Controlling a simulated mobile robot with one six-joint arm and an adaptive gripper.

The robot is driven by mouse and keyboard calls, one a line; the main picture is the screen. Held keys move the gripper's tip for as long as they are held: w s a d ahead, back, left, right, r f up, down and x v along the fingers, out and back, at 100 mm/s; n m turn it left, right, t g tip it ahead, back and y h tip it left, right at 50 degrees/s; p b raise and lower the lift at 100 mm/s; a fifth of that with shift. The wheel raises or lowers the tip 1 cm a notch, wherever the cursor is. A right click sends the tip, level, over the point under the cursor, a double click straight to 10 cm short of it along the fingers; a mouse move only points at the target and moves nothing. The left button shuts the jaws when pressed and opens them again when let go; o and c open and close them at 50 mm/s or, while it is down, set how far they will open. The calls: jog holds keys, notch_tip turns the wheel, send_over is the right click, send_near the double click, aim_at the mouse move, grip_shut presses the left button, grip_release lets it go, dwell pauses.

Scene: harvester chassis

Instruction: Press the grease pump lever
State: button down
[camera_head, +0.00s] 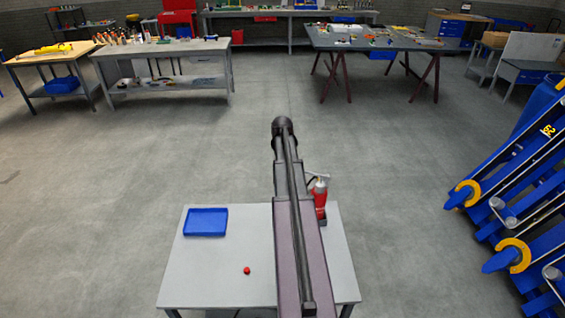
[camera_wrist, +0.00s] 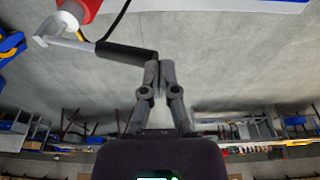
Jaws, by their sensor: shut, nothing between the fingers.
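The grease pump (camera_head: 320,200) is a red cylinder with a pale grey top, standing on the light table just right of my arm. In the wrist view, which is turned over, part of its red body (camera_wrist: 88,8) shows at the upper left. A pale metal arm and a black lever grip (camera_wrist: 125,52) reach from it toward the middle. My gripper (camera_wrist: 158,66) is shut and empty, with its fingertips at the free end of the black grip. I cannot tell whether they touch. In the head view my arm hides the gripper.
The light grey table (camera_head: 215,285) also bears a blue tray (camera_head: 206,222) and a small red object (camera_head: 247,271). A blue machine chassis (camera_head: 530,160) with yellow parts stands at the right. Workbenches line the back. The floor between is clear.

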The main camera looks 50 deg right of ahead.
jog(key=shift+a+r+p, duration=0.15)
jog(key=shift+r+p, duration=0.2)
jog(key=shift+r, duration=0.25)
jog(key=shift+a, duration=0.1)
dwell(0.4)
jog(key=w+a+f+n+b, duration=0.1)
jog(key=a+f+b, duration=0.2)
jog(key=a, duration=0.6)
jog(key=w+a+f+n+y+b, duration=0.1)
jog(key=a+f+n+b, duration=0.1)
jog(key=a, duration=0.8)
jog(key=w+a+f+n+b, duration=0.1)
jog(key=a+f+b, duration=0.2)
jog(key=a, duration=0.6)
jog(key=s+a+f+n+b, duration=0.2)
jog(key=s+a+f+b, duration=0.1)
jog(key=a, duration=0.8)
jog(key=s+a+f+n+g+b, duration=0.1)
jog(key=s+a+f+n+b, duration=0.1)
jog(key=a, duration=1)
jog(key=s+f+b, duration=0.1)
jog(key=s+f, duration=0.1)
jog(key=s, duration=0.1)
jog(key=shift+s+n+g+y+b, duration=0.25)
jog(key=shift+n+g+y+b, duration=0.05)
jog(key=shift+b, duration=0.05)
